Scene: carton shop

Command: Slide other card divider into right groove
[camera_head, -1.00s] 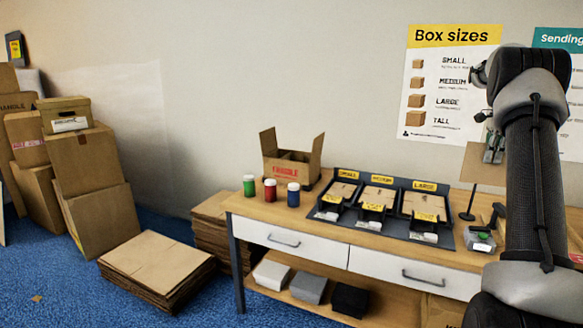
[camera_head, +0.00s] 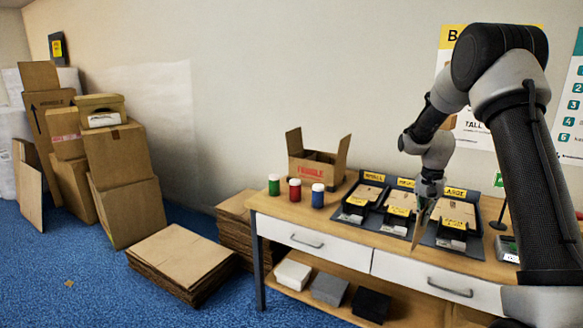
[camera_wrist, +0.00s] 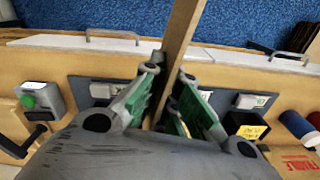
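My gripper (camera_head: 428,190) is over the workbench, in front of the sorting trays. In the wrist view my gripper (camera_wrist: 168,85) has its green-padded fingers on both sides of a brown card divider (camera_wrist: 180,35), seen nearly edge-on. The divider also shows in the head view (camera_head: 421,222), hanging below the gripper. The open carton (camera_head: 304,172) with red print stands at the back left of the bench, apart from the gripper. Its flaps are up; its grooves cannot be made out. In the wrist view only a corner of the carton (camera_wrist: 298,163) shows.
Green (camera_head: 274,185), red (camera_head: 295,190) and blue (camera_head: 318,195) bottles stand in front of the carton. A dark tray rack (camera_head: 352,212) with labelled bins lies below the gripper. A thin black stand (camera_head: 502,215) is at the right. Air above the carton is clear.

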